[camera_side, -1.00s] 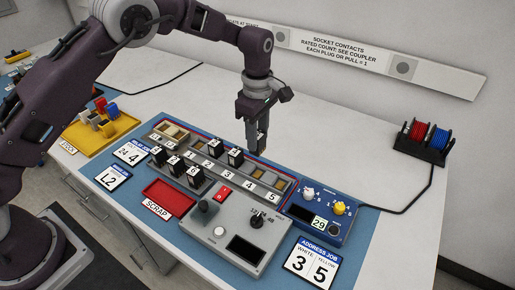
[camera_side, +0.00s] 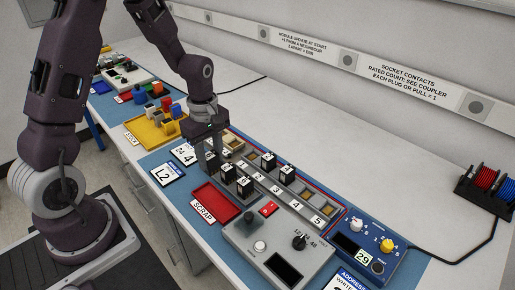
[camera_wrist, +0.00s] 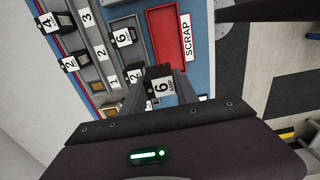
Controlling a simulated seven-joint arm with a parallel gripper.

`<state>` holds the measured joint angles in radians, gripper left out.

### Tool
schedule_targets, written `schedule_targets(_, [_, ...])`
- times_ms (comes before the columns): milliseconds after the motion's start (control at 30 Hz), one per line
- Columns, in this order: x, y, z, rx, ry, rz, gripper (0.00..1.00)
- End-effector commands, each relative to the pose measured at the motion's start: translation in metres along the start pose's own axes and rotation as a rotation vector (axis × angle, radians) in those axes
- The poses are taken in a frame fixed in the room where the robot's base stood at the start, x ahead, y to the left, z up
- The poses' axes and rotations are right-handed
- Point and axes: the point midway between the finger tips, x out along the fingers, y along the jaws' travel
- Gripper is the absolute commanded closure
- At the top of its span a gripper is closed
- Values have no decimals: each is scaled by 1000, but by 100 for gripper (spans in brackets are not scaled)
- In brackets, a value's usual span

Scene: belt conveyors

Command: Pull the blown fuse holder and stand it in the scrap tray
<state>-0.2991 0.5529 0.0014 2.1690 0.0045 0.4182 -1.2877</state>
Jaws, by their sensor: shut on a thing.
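My gripper (camera_side: 211,158) is over the left end of the front row of fuse holders. In the wrist view it is shut on a black fuse holder (camera_wrist: 161,86) with a white "6 AMP" label; I cannot tell whether it is clear of its socket. Beside it in the front row stand a holder marked 2 (camera_wrist: 134,75) and another marked 6 (camera_wrist: 122,38). Two back-row holders (camera_side: 268,160) (camera_side: 287,172) stand upright, marked 2 and 4 in the wrist view. The red scrap tray (camera_side: 202,190) is empty, in front of the row.
A grey panel (camera_side: 268,250) with a knob, a joystick and buttons lies right of the tray. A blue box (camera_side: 362,248) with white and yellow knobs is at the right end. A yellow tray (camera_side: 143,130) with coloured blocks is at the left. The white table behind is mostly clear.

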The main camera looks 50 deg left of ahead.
Motion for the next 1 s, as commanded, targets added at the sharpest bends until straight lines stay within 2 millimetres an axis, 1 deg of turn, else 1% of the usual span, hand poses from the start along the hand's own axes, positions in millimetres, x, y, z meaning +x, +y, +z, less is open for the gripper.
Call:
schedule_targets(33, [0, -12, -3, 2, -1, 0, 100])
schedule_targets(67, [0, -17, -4, 5, -2, -1, 100])
schedule_targets(167, [2, -24, -5, 12, -3, 1, 100])
schedule_targets(267, [10, -26, -5, 13, -3, -2, 100])
schedule_targets(700, [64, -26, -4, 12, -4, -3, 100])
schedule_targets(833, [73, -25, -4, 13, -4, -2, 100])
schedule_targets(1000, [77, -25, -5, 12, -3, 0, 100])
